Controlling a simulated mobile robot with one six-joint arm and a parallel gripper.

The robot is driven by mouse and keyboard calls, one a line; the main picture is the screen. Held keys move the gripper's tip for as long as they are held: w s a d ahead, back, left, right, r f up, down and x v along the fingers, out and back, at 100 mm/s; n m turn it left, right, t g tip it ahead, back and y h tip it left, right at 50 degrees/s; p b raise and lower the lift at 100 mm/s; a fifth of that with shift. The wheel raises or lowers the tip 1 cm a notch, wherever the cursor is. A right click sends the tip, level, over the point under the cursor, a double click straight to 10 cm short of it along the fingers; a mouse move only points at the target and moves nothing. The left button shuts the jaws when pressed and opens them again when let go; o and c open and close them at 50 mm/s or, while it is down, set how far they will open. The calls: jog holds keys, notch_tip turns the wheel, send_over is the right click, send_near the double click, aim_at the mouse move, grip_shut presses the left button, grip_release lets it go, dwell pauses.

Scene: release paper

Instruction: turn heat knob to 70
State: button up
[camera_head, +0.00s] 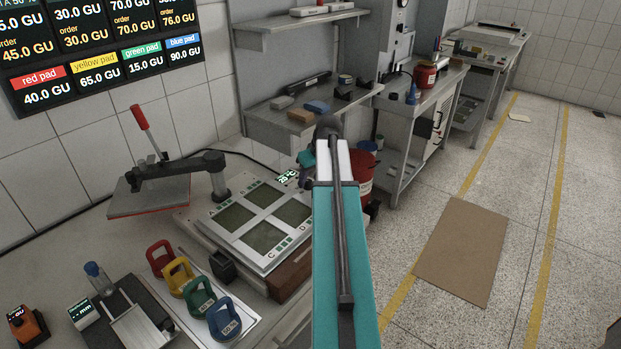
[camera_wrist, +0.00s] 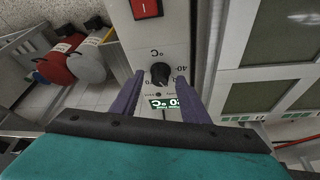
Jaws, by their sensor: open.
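A small black heat knob (camera_wrist: 160,74) sits on a pale control panel (camera_wrist: 155,45) marked °C, with scale numbers around it. A green-lit temperature display (camera_wrist: 171,103) is just below it; its digits are partly cut off. It also shows in the head view (camera_head: 288,177), beside the hot press. My gripper (camera_wrist: 160,79) is open, with one purple finger on each side of the knob. I cannot tell whether either finger touches it. In the head view, my teal arm hides most of the gripper and the knob.
A red switch (camera_wrist: 145,8) is above the knob. The press plate (camera_head: 262,222) with several grey-green panels lies left of my arm. Colored handled pads (camera_head: 195,290) lie at the front left.

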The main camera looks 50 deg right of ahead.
jog(key=shift+w+f, duration=0.1)
jog(key=shift+f, duration=0.2)
grip_shut()
